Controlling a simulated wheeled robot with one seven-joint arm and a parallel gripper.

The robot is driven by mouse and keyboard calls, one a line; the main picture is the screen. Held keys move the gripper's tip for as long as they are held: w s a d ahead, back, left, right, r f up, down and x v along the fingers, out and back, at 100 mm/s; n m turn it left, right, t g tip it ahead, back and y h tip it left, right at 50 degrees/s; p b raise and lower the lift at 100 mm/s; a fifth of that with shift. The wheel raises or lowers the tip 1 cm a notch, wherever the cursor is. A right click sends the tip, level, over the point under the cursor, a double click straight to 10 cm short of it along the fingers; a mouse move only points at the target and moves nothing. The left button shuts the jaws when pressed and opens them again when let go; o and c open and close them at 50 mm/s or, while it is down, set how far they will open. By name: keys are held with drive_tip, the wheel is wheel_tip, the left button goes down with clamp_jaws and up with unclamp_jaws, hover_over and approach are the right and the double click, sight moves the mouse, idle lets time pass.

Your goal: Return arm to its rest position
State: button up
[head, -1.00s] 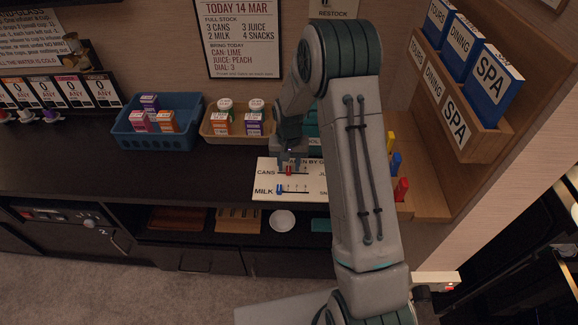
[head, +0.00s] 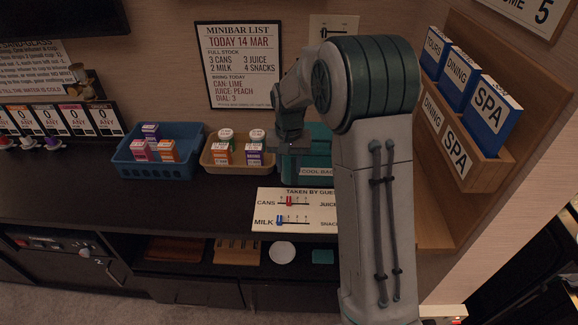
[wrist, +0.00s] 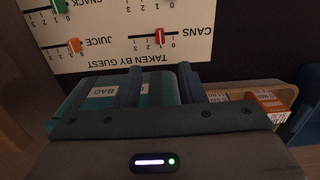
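My arm rises through the right of the head view, bent at its elbow. My gripper (head: 291,150) hangs above the counter, in front of the teal cool bag (head: 318,150), and is partly hard to make out against it. In the wrist view its two fingers (wrist: 163,82) stand apart with nothing between them. The "Taken by guest" board (head: 305,218) lies below the gripper, apart from it. Its red cans slider (head: 289,201) and blue milk slider (head: 278,220) show in the head view; the orange juice slider (wrist: 74,45) shows in the wrist view.
A blue basket (head: 140,172) and a tan basket (head: 225,167) hold small cartons left of my gripper. A wooden rack (head: 480,138) with blue folders stands on the right. The dark counter's left front is clear. A shelf below holds a white round dish (head: 282,252).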

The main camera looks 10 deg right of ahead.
drive_tip(key=s+d+r+n+t, duration=0.1)
drive_tip(key=s+r, duration=0.8)
drive_tip(key=s, duration=0.3)
drive_tip(key=s+d+r+n+t, duration=0.1)
drive_tip(key=s+t, duration=0.1)
drive_tip(key=s, duration=1.3)
drive_tip(key=shift+r+n, duration=0.3)
drive_tip(key=shift+r, duration=0.05)
drive_tip(key=shift+d, duration=0.1)
